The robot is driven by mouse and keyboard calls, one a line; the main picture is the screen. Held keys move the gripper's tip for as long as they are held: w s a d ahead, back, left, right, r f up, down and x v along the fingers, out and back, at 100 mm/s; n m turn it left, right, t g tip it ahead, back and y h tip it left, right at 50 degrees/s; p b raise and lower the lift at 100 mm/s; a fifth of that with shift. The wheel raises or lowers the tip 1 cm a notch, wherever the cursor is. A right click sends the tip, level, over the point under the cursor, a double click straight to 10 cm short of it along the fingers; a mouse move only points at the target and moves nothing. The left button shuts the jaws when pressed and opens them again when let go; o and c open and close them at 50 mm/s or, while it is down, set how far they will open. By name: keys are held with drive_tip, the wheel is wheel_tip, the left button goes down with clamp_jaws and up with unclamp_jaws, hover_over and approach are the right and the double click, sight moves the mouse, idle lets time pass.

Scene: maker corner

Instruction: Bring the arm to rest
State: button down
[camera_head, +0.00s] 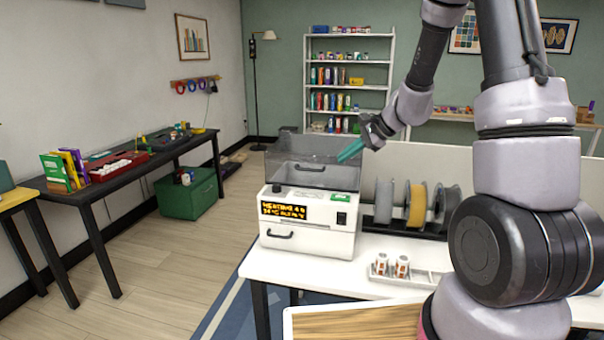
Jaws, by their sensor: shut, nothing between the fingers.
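My arm (528,165) rises at the right of the head view, bends at the top and comes down toward the middle. My gripper (350,151) has teal fingertips and points down and left. It is shut and holds nothing. It is in front of or above the clear lid (312,160) of a white machine (308,233); the gap between them cannot be judged. The machine has a lit orange display and stands on a white table (330,275).
Spools (415,206) stand in a rack right of the machine. Two small cups (402,266) sit in a pale tray (425,278). A wooden-topped surface (355,322) is at the front. A black bench (135,165) lines the left wall. The floor (170,265) between is clear.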

drive_tip(key=s+r+n+h, duration=0.1)
drive_tip(key=s+r+n, duration=0.5)
drive_tip(key=s+r, duration=0.85)
drive_tip(key=s+d+r+n+t+h, duration=0.1)
drive_tip(key=s+d+r+n+h, duration=0.1)
drive_tip(key=s, duration=0.4)
drive_tip(key=s+d+r+n+t+h, duration=0.1)
drive_tip(key=s+d+r+n+h, duration=0.1)
drive_tip(key=s, duration=0.4)
drive_tip(key=shift+s+d+r+h, duration=0.3)
drive_tip(key=shift+d+r, duration=0.55)
drive_tip(key=shift+r, duration=0.05)
